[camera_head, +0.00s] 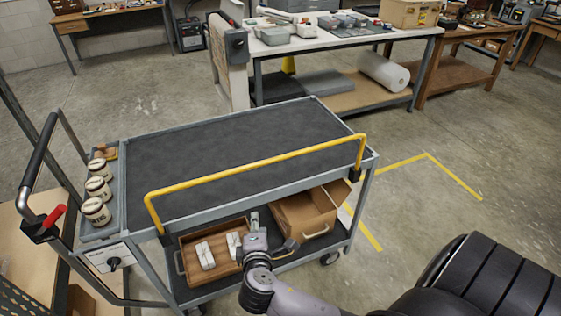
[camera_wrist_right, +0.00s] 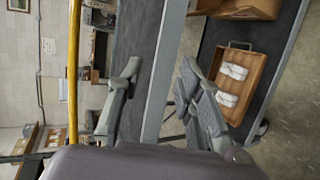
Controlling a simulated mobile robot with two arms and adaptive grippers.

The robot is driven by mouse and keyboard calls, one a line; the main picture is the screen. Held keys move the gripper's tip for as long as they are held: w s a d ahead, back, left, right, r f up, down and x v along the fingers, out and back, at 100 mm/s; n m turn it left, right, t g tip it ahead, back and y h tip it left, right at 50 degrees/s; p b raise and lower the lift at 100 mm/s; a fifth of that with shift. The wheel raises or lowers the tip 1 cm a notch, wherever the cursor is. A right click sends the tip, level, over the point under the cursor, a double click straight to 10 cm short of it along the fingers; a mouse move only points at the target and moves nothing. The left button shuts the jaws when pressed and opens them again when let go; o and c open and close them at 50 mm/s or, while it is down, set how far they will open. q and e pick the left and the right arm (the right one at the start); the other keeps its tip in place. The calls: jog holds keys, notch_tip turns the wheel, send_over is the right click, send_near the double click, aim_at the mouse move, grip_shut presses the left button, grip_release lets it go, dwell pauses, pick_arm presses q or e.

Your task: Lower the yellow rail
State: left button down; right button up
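The yellow rail (camera_head: 258,165) stands raised along the near long side of the grey cart (camera_head: 225,205), its two ends bent down to the cart's edge. My right gripper (camera_head: 272,228) is in front of that side, below the rail, with nothing between its fingers. In the right wrist view the gripper (camera_wrist_right: 158,92) is open, the cart's edge shows beyond the fingers, and the rail (camera_wrist_right: 73,70) runs upright at the left, apart from them. My left gripper is not in view.
The cart's dark top (camera_head: 240,135) is bare. Jars (camera_head: 97,211) stand in its left end tray. A wooden tray (camera_head: 183,262) with white items and an open cardboard box (camera_head: 310,212) are on the lower shelf. A worktable (camera_head: 330,42) stands behind; floor is clear at right.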

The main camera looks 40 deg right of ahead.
aim_at(269, 163)
notch_tip(269, 163, up, 11)
jog(key=s+d+m+t+h, duration=0.1)
jog(key=s+d+h, duration=0.1)
jog(key=d, duration=0.1)
jog(key=p+x, duration=0.1)
jog(key=x, duration=0.7)
jog(key=p+x, duration=0.2)
jog(key=x, duration=0.7)
jog(key=shift+w+r, duration=0.15)
jog(key=shift+r, duration=0.05)
jog(key=shift+a, duration=0.1)
jog(key=shift+c, duration=0.5)
grip_shut()
jog(key=shift+f, duration=0.1)
